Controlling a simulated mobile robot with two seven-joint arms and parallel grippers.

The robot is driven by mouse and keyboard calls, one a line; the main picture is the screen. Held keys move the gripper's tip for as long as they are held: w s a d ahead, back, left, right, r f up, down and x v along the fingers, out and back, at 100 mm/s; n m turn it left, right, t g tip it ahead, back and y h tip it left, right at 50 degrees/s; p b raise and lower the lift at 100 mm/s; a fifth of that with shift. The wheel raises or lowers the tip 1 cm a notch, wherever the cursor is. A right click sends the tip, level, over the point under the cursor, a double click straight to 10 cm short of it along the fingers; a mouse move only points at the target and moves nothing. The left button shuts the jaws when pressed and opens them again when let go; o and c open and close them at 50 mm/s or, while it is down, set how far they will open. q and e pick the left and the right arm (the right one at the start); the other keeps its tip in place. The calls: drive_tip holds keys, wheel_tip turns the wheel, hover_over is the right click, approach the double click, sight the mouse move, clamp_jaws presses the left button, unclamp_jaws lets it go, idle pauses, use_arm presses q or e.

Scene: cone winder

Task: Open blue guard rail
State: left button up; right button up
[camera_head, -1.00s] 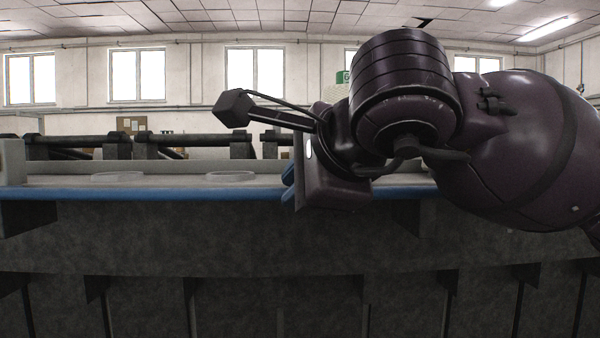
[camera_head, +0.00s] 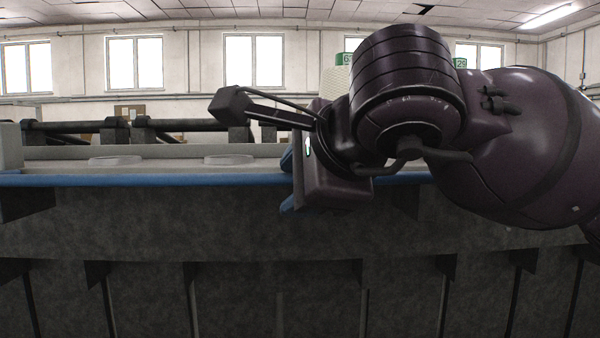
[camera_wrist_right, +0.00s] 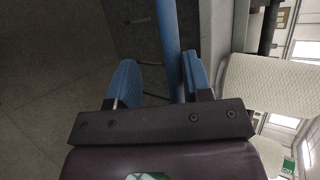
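The blue guard rail (camera_head: 150,180) runs level along the front edge of the grey machine in the head view. In the right wrist view the rail (camera_wrist_right: 168,45) runs down from the top edge, between the two blue fingers. My right gripper (camera_head: 287,182) is at the rail in the head view, with one finger above it and one below. The right wrist view shows this gripper (camera_wrist_right: 160,78) open around the rail, with the right finger closer to it. I see no clear contact. My arm hides part of the rail. My left gripper is out of view.
The grey machine front (camera_head: 230,230) lies below the rail. Pale discs (camera_head: 228,160) sit on the ledge behind it. White textured cones (camera_wrist_right: 272,85) stand close to the right of the gripper in the wrist view. Open floor (camera_wrist_right: 50,80) shows at left.

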drive_tip(key=shift+w, duration=0.15)
drive_tip(key=shift+r, duration=0.2)
idle(0.3)
drive_tip(key=p+v, duration=0.1)
drive_tip(key=v, duration=0.9)
drive_tip(key=shift+s+d+p, duration=0.2)
drive_tip(key=shift+s+p, duration=0.1)
drive_tip(key=shift+s, duration=0.05)
drive_tip(key=shift+r, duration=0.1)
